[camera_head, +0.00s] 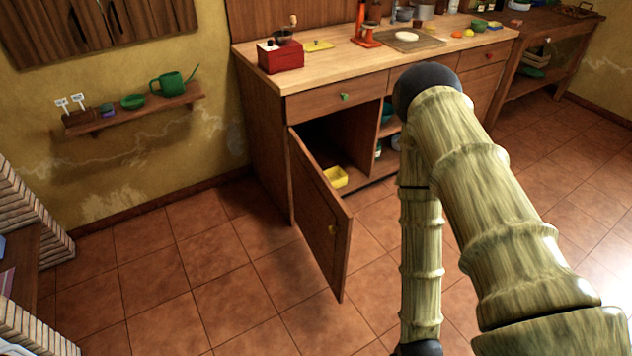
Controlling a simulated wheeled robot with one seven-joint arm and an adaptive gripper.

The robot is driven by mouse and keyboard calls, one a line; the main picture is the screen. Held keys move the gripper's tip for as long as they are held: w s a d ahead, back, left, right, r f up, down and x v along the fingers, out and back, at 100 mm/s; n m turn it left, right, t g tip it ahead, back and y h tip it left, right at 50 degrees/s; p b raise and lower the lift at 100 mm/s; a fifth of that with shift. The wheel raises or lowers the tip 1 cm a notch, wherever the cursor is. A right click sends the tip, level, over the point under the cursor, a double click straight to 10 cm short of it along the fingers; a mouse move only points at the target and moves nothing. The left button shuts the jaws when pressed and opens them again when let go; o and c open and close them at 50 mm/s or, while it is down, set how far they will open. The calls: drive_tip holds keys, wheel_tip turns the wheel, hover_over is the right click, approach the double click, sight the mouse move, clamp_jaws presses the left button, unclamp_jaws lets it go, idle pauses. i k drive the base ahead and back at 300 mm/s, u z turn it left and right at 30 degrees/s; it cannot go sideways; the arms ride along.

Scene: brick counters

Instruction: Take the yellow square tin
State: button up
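The yellow square tin (335,178) sits on the low floor of the open cabinet (277,180), near its front edge. It looks open at the top, and the cabinet door partly covers its left side. My bamboo-textured arm comes in from the lower right and bends at a dark joint in front of the cabinet's right part. My gripper is not in view; the arm runs down past the bottom edge of the picture.
The wooden cabinet door (318,220) stands swung out into the room, left of the tin. A red coffee grinder (281,55) and a red device (366,28) stand on the countertop (340,67). A wall shelf (135,115) holds a green watering can (173,84). The tiled floor (190,270) at left is clear.

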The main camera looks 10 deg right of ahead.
sight(336, 175)
drive_tip(key=u, duration=0.85)
drive_tip(key=i, duration=1)
drive_tip(key=u, duration=0.5)
drive_tip(key=i, duration=1.15)
drive_tip(key=z, duration=0.45)
